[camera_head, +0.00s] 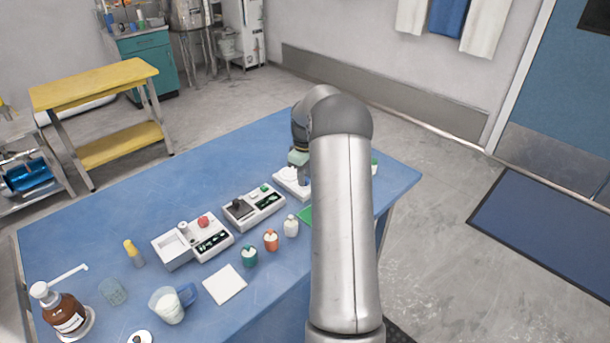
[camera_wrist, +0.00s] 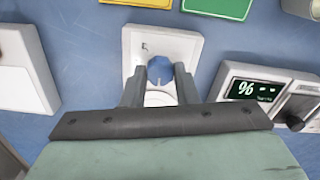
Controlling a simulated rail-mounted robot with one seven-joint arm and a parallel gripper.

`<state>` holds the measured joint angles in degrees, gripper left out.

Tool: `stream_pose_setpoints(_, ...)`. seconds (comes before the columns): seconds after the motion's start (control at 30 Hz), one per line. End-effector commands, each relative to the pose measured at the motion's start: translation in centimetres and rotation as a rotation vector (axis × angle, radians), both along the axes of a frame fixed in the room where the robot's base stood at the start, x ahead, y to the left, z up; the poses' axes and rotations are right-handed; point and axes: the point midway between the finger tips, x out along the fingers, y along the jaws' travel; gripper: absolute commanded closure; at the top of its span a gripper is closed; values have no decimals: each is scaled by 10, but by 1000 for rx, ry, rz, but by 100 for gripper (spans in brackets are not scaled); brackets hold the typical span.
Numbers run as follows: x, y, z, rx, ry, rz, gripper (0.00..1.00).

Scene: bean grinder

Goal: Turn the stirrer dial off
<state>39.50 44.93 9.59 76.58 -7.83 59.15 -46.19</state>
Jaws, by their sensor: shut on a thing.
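The stirrer is a small white unit (camera_wrist: 190,45) on the blue table, below my gripper in the wrist view. A round blue part (camera_wrist: 160,68), which looks like its dial, sits between my fingertips. My gripper (camera_wrist: 159,75) points down at the unit, its two grey fingers shut on this dial from both sides. A white round part shows between the fingers nearer the palm. In the head view the stirrer (camera_head: 288,183) is partly hidden by my arm, and my fingertips are largely hidden too. I cannot read the dial's setting.
A white unit with a lit display (camera_wrist: 250,90) and a grey knob stands close on the right in the wrist view. Another white unit (camera_wrist: 20,70) stands on the left. Green (camera_wrist: 218,8) and yellow flat pieces lie beyond. Several bottles and a beaker (camera_head: 170,304) stand at the table's front left.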

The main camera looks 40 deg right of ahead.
Motion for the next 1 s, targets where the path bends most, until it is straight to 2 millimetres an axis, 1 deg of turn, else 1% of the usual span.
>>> stream_pose_setpoints(0.03, 1, -1, 2, -3, -4, 1, 68)
stream_pose_setpoints(0.1, 1, -1, 2, -3, -3, 1, 51)
stream_pose_setpoints(0.37, 0, 0, 1, -2, -2, 0, 51)
stream_pose_setpoints(0.47, 0, 0, 5, -3, -2, 0, 51)
stream_pose_setpoints(0.53, 1, -1, 13, -3, -3, 0, 51)
stream_pose_setpoints(0.67, 1, -1, 37, -5, -5, 0, 51)
stream_pose_setpoints(1.0, 1, 0, 121, -5, -6, 1, 51)
